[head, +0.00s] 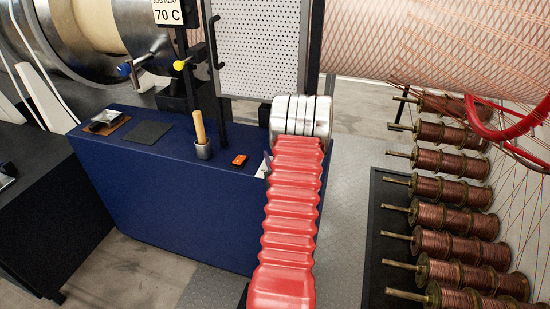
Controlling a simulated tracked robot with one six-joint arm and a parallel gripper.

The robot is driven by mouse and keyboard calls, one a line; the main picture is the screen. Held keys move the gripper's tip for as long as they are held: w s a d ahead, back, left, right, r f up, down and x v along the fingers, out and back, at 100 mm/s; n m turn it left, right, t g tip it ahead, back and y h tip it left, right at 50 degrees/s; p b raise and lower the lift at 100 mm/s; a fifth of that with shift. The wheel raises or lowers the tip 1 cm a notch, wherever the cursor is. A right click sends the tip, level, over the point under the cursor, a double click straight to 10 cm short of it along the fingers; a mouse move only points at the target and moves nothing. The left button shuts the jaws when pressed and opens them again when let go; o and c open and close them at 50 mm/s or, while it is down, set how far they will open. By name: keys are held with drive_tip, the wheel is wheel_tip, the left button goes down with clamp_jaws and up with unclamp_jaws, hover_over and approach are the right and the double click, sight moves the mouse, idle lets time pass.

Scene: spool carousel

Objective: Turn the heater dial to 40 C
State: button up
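No heater dial can be made out. A white plate (263,167), mostly hidden behind my red-sleeved arm, shows a sliver at the right end of the blue cabinet top (163,154); I cannot tell what it is. A sign (167,12) at the top reads "JOB HEAT 70 C", which differs from the task's 40 C. My arm reaches forward over the right end of the cabinet and ends from this view in a silver joint. My gripper is not visible.
On the cabinet lie a small orange-red item (239,160), a grey cup with a wooden-handled tool (199,130), a dark pad (149,132) and a metal piece on a brown base (106,121). A dark post with a yellow knob (179,65) rises behind. Copper spools (448,190) line the right.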

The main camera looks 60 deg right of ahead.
drive_tip(key=shift+t, duration=0.3)
drive_tip(key=shift+r, duration=0.1)
drive_tip(key=o, duration=1)
drive_tip(key=shift+o, duration=0.2)
drive_tip(key=v, duration=1.3)
drive_tip(key=shift+s+a, duration=0.25)
drive_tip(key=shift+w+r, duration=0.1)
